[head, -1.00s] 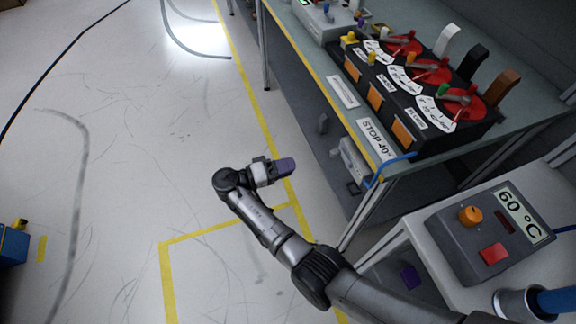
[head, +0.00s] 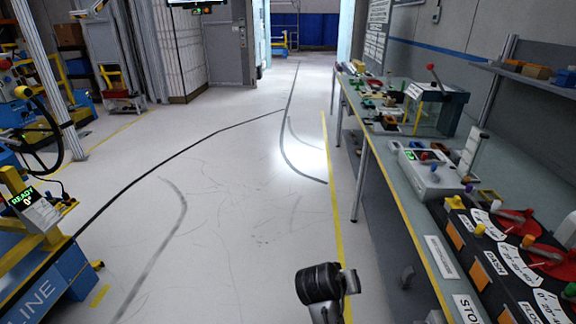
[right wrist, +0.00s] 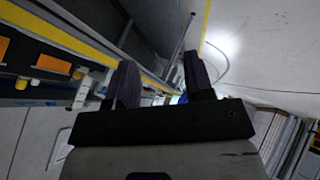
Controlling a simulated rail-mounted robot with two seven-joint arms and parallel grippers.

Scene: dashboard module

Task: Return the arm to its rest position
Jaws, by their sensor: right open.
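My right gripper (right wrist: 160,62) shows in the right wrist view with its two dark purple fingers apart. Nothing is between them. Beyond the fingers are the workbench edge and the pale floor. In the head view, a dark joint of my arm (head: 318,284) shows at the bottom centre, over the floor beside the bench. The gripper fingers cannot be made out there. My left gripper is not in view.
A long workbench (head: 437,290) with a yellow edge, dial panels and a lever box (head: 440,108) runs along the right. A blue and yellow machine (head: 50,285) stands at the left. The floor (head: 230,215) between them is open.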

